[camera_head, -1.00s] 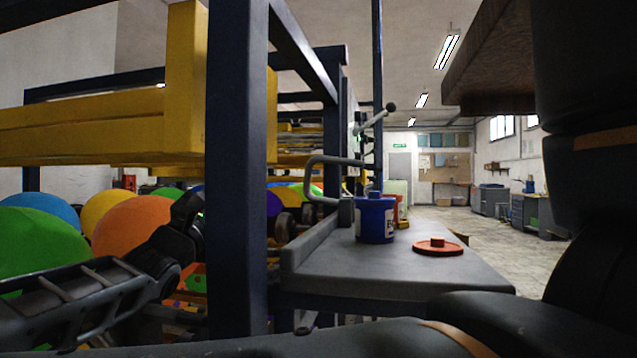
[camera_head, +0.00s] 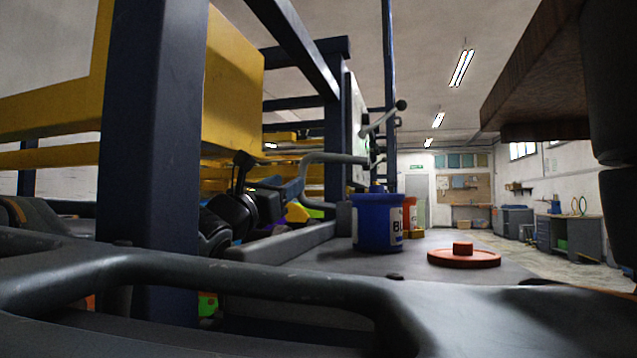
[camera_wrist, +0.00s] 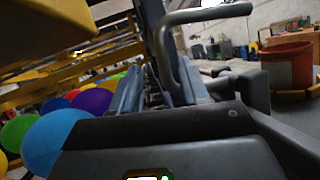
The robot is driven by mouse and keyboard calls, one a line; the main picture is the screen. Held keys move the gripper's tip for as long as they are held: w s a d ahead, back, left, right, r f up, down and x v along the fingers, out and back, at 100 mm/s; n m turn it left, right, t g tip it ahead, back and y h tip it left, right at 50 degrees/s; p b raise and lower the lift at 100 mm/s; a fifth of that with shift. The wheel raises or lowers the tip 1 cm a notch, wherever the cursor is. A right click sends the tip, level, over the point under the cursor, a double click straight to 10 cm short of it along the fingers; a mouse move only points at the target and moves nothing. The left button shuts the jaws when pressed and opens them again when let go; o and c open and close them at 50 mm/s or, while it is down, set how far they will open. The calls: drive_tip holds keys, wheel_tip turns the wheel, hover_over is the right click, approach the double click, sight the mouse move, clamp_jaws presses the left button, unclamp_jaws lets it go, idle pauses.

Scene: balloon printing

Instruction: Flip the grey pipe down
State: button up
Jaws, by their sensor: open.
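The bent grey pipe (camera_head: 312,170) stands raised at the left edge of the grey bench, beside a dark blue post. It rises and bends over to the right. In the wrist view the pipe (camera_wrist: 208,14) shows at the top, close in front of the camera, running down behind a dark grey part. My gripper (camera_wrist: 172,140) shows as a dark body across the bottom of the wrist view, below the pipe. I see nothing held.
A blue can (camera_head: 377,222) and a red-orange lid (camera_head: 464,256) stand on the grey bench (camera_head: 330,262). A red pot (camera_wrist: 287,64) shows in the wrist view. A thick blue post (camera_head: 150,150) and yellow beams crowd the left. Balloons (camera_wrist: 55,138) lie lower left. Open floor lies back right.

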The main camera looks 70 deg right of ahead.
drive_tip(key=b+x, duration=0.1)
drive_tip(key=x, duration=0.7)
drive_tip(key=shift+d, duration=0.25)
drive_tip(key=shift+s, duration=0.15)
drive_tip(key=shift+c, duration=0.3)
clamp_jaws()
